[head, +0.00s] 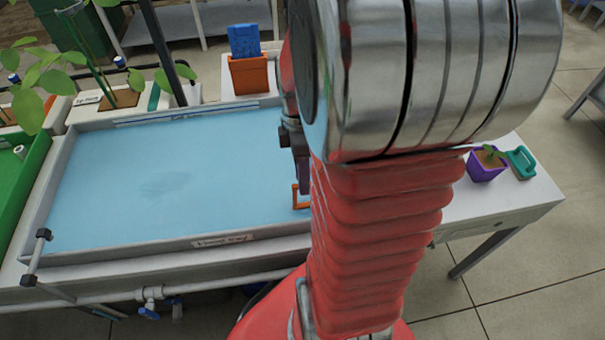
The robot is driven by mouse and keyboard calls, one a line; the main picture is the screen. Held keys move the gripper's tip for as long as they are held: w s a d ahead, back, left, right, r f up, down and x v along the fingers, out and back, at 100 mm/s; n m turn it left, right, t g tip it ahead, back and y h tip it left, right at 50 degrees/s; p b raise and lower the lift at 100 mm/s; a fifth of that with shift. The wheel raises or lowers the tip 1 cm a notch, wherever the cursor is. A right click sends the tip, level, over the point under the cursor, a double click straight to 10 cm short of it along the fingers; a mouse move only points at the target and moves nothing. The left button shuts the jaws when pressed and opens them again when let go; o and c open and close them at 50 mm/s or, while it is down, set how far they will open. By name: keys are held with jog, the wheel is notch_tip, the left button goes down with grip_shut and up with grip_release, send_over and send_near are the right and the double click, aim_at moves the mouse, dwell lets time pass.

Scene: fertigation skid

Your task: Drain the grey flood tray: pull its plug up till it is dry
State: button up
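The grey flood tray (230,239) stands on the bench with a label on its front wall. Light blue water (180,170) covers its floor, with a darker patch left of the middle. An orange handle (296,197), which looks like the plug's pull, shows near the tray's right part beside my red arm. The plug's lower part is not visible. My gripper (302,178) points down right above the handle, and its dark fingers are partly hidden by my arm. I cannot tell whether they touch or hold the handle.
An orange holder (248,75) with a blue block (244,41) stands behind the tray. A leafy plant is at the left, beside a green tray (18,170). A purple pot (485,164) and a teal handled object (521,162) stand at the right. A blue-handled valve (149,311) hangs below the front edge.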

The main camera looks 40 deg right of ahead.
jog(key=shift+f, duration=0.1)
jog(key=shift+c, duration=0.5)
grip_shut()
